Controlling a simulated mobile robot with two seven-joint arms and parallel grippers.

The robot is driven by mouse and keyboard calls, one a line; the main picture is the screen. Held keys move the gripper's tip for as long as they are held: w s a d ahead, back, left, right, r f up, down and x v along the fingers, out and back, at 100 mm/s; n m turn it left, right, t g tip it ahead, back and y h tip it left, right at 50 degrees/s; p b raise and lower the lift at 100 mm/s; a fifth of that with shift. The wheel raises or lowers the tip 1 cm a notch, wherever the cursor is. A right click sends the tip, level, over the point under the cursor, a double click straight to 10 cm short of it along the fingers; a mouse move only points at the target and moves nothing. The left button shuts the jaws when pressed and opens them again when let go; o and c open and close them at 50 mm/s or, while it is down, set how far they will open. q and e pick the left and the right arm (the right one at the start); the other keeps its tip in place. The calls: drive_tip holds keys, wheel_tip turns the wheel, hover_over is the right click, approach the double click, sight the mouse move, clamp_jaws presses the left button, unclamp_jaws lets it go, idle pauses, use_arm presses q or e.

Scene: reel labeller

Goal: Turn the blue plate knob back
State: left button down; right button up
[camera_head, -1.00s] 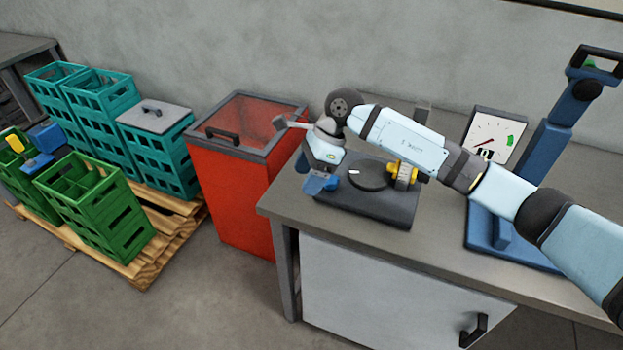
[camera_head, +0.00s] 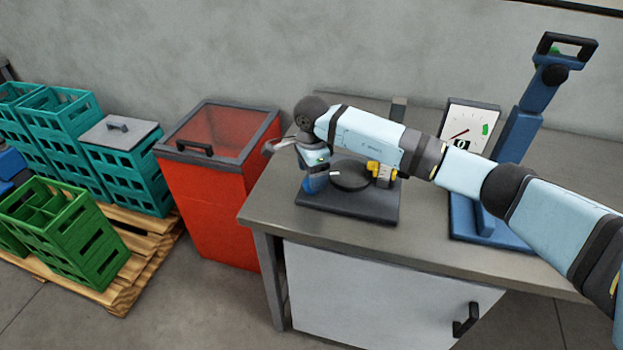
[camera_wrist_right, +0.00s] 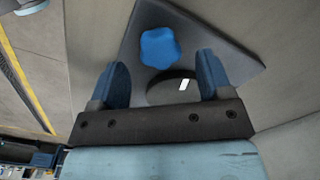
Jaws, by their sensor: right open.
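The blue plate knob (camera_wrist_right: 160,47) is a lobed knob on the dark base plate (camera_wrist_right: 222,38) in the right wrist view. My right gripper (camera_wrist_right: 163,60) is open, with one blue finger on each side of the view and the knob showing between and just beyond the fingertips. I cannot tell whether a finger touches it. In the head view my right gripper (camera_head: 315,184) points down over the left part of the base plate (camera_head: 350,210). There the knob is mostly or wholly hidden by the gripper. My left gripper is not in view.
A dark round disc (camera_head: 350,177) with a white mark and a yellow part (camera_head: 382,172) stand beside my gripper on the plate. A blue stand (camera_head: 520,135) and a dial gauge (camera_head: 467,130) are to the right. A red bin (camera_head: 210,200) is left of the bench (camera_head: 290,225).

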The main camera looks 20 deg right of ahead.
drive_tip(key=shift+f, duration=1.35)
drive_tip(key=c, duration=0.9)
